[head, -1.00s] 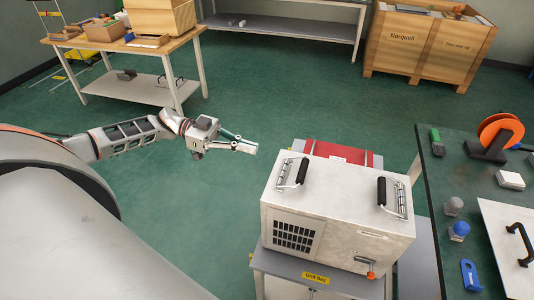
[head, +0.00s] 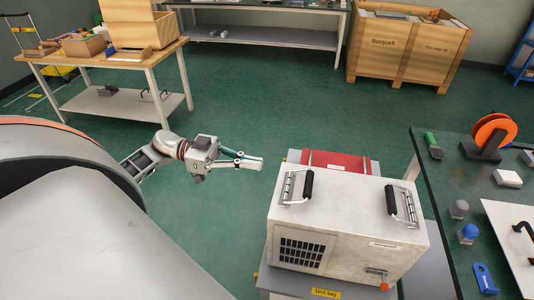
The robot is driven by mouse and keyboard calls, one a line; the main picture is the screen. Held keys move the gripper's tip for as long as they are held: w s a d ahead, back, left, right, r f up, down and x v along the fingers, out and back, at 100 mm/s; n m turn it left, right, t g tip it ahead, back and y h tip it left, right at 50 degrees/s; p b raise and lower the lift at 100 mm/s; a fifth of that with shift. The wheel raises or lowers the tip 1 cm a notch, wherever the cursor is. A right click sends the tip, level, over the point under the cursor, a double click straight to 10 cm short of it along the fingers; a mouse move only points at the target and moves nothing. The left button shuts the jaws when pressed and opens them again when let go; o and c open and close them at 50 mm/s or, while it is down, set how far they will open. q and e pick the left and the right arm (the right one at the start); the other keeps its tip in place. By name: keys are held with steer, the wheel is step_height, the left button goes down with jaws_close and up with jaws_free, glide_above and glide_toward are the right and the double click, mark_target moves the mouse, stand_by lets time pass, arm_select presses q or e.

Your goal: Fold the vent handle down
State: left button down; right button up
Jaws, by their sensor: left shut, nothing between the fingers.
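A white box-shaped unit (head: 350,200) has a dark vent grille (head: 300,252) low on its front face, at the left. Two metal handles with black grips sit on its top. The left handle (head: 308,184) is the one on the vent side; the right handle (head: 391,199) is near the other end. Both grips appear raised off the top, but their exact angle is hard to tell. My left gripper (head: 259,163) is shut and empty, left of and apart from the unit, with its fingers pointing right towards the left handle. My right gripper does not show.
The unit stands on a grey stand labelled "Unit bay" (head: 325,293), with a red case (head: 335,161) behind it. An orange-tipped lever (head: 383,286) sticks out at its front right. A green-topped bench (head: 450,205) with small items stands at right. Open floor lies behind my left gripper.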

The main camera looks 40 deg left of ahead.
arm_select(q)
steer(key=x, duration=0.4)
steer(key=p+x, duration=0.1)
steer(key=x, duration=0.3)
steer(key=shift+w+d+r, duration=0.1)
steer(key=shift+d+r, duration=0.05)
steer(key=shift+r, duration=0.1)
steer(key=shift+w+d+f, duration=0.15)
steer(key=shift+d+f, duration=0.3)
steer(key=shift+f, duration=0.05)
steer(key=shift+w+d+f, duration=0.2)
steer(key=shift+d+f, duration=0.2)
steer(key=shift+f, duration=0.1)
steer(key=shift+w+d+f, duration=0.2)
steer(key=shift+d+f, duration=0.15)
steer(key=shift+f, duration=0.2)
steer(key=shift+d+f, duration=0.1)
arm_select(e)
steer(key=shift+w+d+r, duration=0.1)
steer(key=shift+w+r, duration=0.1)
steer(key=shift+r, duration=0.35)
